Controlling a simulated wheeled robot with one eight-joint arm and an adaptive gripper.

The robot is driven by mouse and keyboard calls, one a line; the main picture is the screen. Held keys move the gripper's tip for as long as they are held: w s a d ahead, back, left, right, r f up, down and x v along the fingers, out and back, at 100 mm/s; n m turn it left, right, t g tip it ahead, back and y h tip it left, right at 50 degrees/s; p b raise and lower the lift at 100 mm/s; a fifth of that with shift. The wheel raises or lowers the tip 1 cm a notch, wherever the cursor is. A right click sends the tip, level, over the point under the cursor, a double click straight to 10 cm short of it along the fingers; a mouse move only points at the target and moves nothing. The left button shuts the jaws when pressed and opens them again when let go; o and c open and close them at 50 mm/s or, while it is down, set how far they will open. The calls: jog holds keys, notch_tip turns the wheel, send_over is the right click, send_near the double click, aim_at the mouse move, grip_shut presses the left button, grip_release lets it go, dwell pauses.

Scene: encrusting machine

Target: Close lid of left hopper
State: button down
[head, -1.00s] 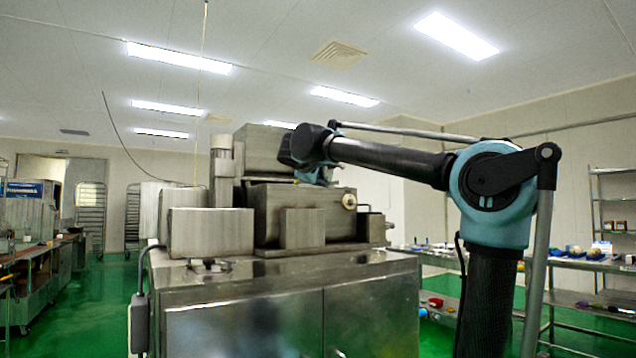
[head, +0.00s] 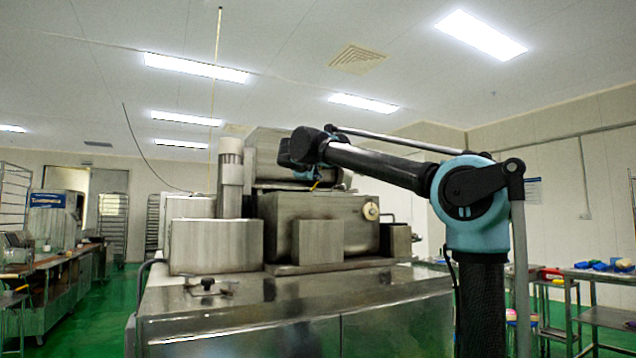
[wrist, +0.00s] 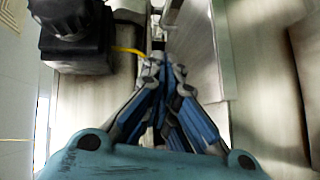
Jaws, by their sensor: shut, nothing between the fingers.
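The steel encrusting machine (head: 300,310) fills the middle of the head view, with box-shaped hopper housings (head: 285,230) on top. An upright steel panel or box (head: 265,155) stands above the housing at the back; I cannot tell whether it is the left hopper's raised lid. My gripper (wrist: 158,62) is shut and empty in the wrist view, fingertips together beside a pale metal panel (wrist: 195,50). Whether they touch it is unclear. In the head view the gripper is mostly hidden behind my wrist, just right of the upright panel.
A grey cylinder (head: 231,175) and a low steel bin (head: 215,245) stand on the machine's left side. A round pale knob (head: 371,211) sticks out at the right. Tables with coloured items (head: 610,265) are at far right.

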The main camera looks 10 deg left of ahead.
send_near(334, 187)
jog(key=w+a, duration=0.2)
jog(key=shift+w+a+r, duration=0.15)
jog(key=shift+w+a, duration=0.1)
jog(key=shift+w, duration=0.15)
jog(key=shift+w+d, duration=0.25)
jog(key=shift+d, duration=0.25)
jog(key=shift+w+d, duration=0.25)
jog(key=shift+d, duration=0.25)
jog(key=shift+w+d+f, duration=0.4)
jog(key=shift+d, duration=0.15)
